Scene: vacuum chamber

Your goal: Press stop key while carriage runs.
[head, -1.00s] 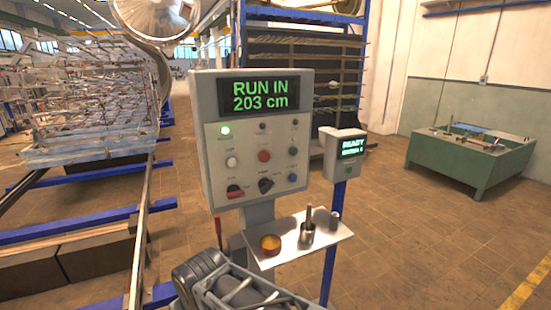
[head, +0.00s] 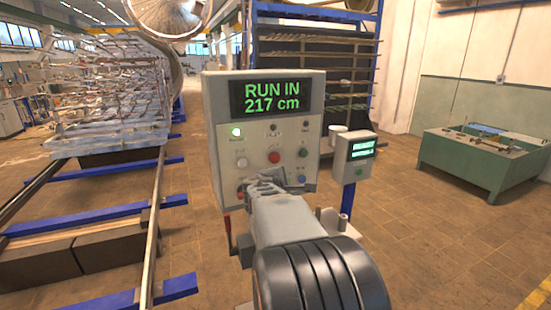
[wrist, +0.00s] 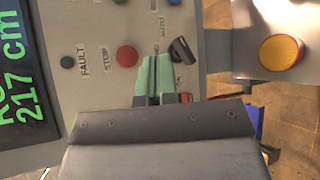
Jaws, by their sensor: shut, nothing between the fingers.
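The grey control panel (head: 212,140) stands ahead, and its green display (head: 271,97) reads "RUN IN 217 cm". The red stop key (head: 274,157) is uncovered above my gripper; in the wrist view the stop key (wrist: 127,56) sits beside its "STOP" label. My gripper (head: 262,183) is shut and empty, in front of the panel's lower part. In the wrist view my gripper (wrist: 155,68) shows green-padded fingers between the stop key and the black selector (wrist: 182,50), apart from the key. Contact with the panel cannot be told. The carriage (head: 105,105) carries racks on rails at left.
A small grey box (head: 353,156) with a display stands at right. A green bench (head: 475,158) stands far right.

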